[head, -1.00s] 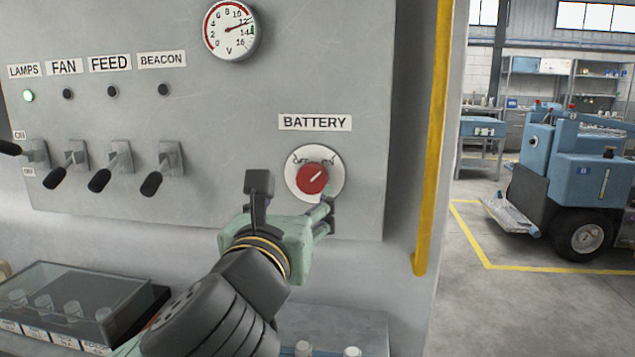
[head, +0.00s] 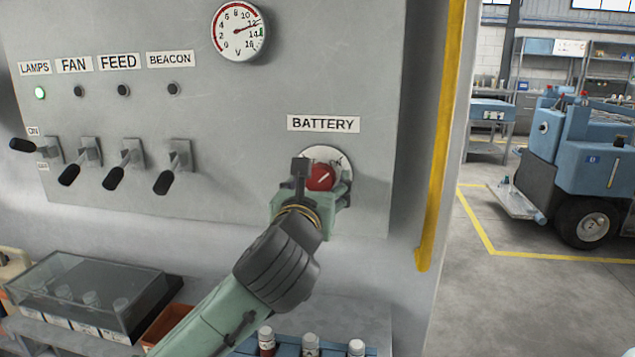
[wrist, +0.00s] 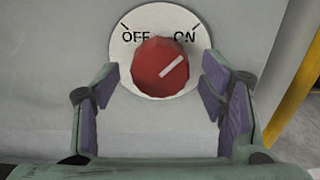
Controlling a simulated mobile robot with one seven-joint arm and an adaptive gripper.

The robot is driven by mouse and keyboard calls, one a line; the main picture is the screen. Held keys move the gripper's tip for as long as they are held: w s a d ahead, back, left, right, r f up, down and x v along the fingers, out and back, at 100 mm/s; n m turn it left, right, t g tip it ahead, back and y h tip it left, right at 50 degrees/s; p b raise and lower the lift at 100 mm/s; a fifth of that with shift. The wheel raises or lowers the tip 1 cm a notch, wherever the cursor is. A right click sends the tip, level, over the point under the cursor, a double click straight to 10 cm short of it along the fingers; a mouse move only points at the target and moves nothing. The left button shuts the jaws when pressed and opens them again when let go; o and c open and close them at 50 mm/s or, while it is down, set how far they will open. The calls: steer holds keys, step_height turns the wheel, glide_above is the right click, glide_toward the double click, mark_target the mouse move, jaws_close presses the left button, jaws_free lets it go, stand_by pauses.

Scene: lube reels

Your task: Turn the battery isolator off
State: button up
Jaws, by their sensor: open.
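The battery isolator is a red round knob (head: 320,178) on a white round plate, under the BATTERY label (head: 323,123) on the grey panel. In the wrist view the knob (wrist: 160,67) has a white pointer line slanting up to the right, toward ON. OFF is printed at the plate's upper left. My gripper (wrist: 163,100) is open, with its purple-padded fingers to the left and right of the knob's lower side. I see no contact with the knob. In the head view my gripper (head: 318,190) partly hides the lower plate.
Several toggle switches (head: 124,160) stick out at the panel's left, and the LAMPS light is green. A voltage gauge (head: 238,31) sits above. A yellow rail (head: 440,140) runs down the right side. Bottles (head: 310,345) and a clear-lidded box (head: 90,290) stand below.

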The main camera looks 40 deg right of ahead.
steer(key=c, duration=1.2)
steer(key=shift+o, duration=0.2)
steer(key=n+b, duration=0.1)
steer(key=n, duration=0.3)
steer(key=shift+n, duration=0.4)
steer(key=n+b, duration=0.1)
steer(key=n, duration=0.3)
steer(key=shift+n, duration=0.3)
steer(key=n, duration=0.4)
steer(key=shift+s+b, duration=0.1)
steer(key=shift+b, duration=0.3)
steer(key=shift+r+n, duration=0.1)
steer(key=shift+n, duration=2.2)
